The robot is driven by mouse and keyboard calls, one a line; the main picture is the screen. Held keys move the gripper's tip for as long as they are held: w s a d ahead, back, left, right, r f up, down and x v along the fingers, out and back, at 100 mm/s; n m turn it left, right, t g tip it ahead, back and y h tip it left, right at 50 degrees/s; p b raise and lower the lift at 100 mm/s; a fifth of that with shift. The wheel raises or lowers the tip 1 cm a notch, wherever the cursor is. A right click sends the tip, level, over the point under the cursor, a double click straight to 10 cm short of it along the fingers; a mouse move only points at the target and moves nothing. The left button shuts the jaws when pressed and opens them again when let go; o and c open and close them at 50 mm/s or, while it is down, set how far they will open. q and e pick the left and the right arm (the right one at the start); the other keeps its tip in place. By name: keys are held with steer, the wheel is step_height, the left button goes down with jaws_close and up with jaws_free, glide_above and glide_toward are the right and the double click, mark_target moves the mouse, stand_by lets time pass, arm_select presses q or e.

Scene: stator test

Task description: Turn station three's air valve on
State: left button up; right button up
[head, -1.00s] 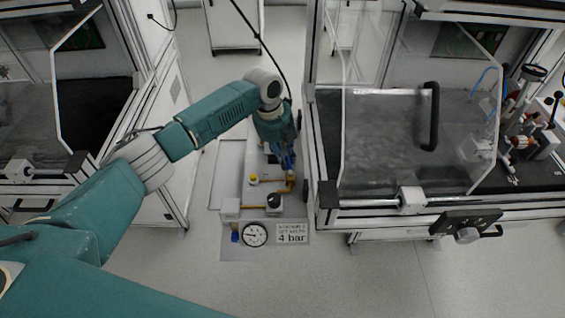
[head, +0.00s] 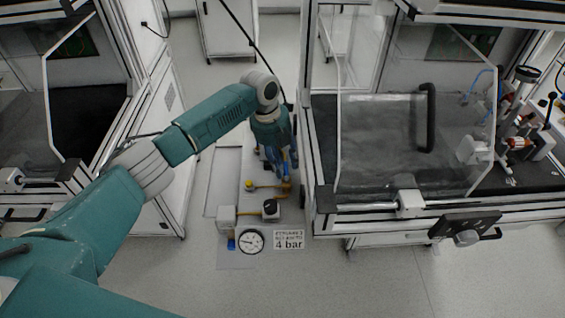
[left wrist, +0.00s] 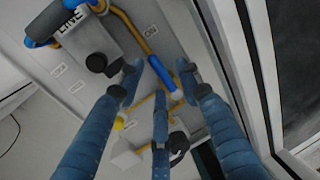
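Station three's air panel (head: 228,190) stands in the gap between two enclosures. My left gripper (head: 277,172) reaches down over its upper right part. In the left wrist view its blue fingers (left wrist: 160,90) are spread open, with nothing clamped between them. A short blue bar with a pale end (left wrist: 163,76), perhaps the valve's lever, shows between the fingertips beside yellow pipe. I cannot tell whether a finger touches it. Small labels (left wrist: 150,32) are on the panel near the pipe; one seems to read ON. My right gripper is out of view.
A round gauge (head: 251,242), a 4 bar sign (head: 289,239), a black knob (head: 271,208) and a yellow knob (head: 249,186) are on the near part of the panel. The right enclosure's frame (head: 309,170) stands close beside the gripper. Floor in front is clear.

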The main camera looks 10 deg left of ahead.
arm_select(q)
step_height(320, 180, up, 12)
steer(key=a, duration=0.2)
steer(key=shift+s+a, duration=0.15)
steer(key=shift+s, duration=0.15)
steer(key=shift+f, duration=0.15)
stand_by(0.4)
